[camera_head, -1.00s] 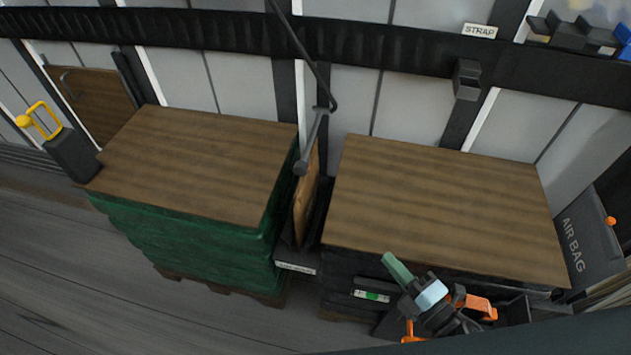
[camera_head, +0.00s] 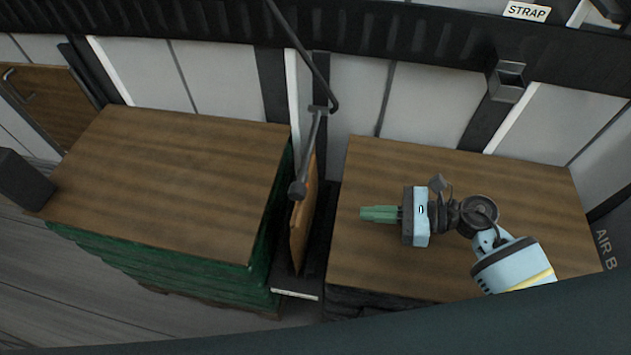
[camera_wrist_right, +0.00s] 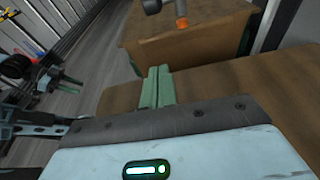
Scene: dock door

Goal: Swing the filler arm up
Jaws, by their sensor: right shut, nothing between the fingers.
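The filler arm (camera_head: 309,155) is a thin dark grey bar in the head view. It hangs down from a pivot above the gap between two stacks, with a rounded knob at its lower end. In the wrist view a grey knob and an orange-tipped part (camera_wrist_right: 182,22), probably its end, show at the top. My right gripper (camera_head: 364,214) is shut and empty, its green fingers pointing left above the right stack, to the right of the filler arm and apart from it. In the wrist view, what seems to be my left gripper (camera_wrist_right: 68,84) shows at the left; its opening is unclear.
The green-sided stack (camera_head: 165,180) stands left and the dark-sided stack (camera_head: 370,165) right, both with wooden tops. An upright brown board (camera_head: 303,225) stands in the narrow gap. A black hose (camera_head: 310,60) runs above the filler arm. A dark bracket (camera_head: 507,82) sits on the wall.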

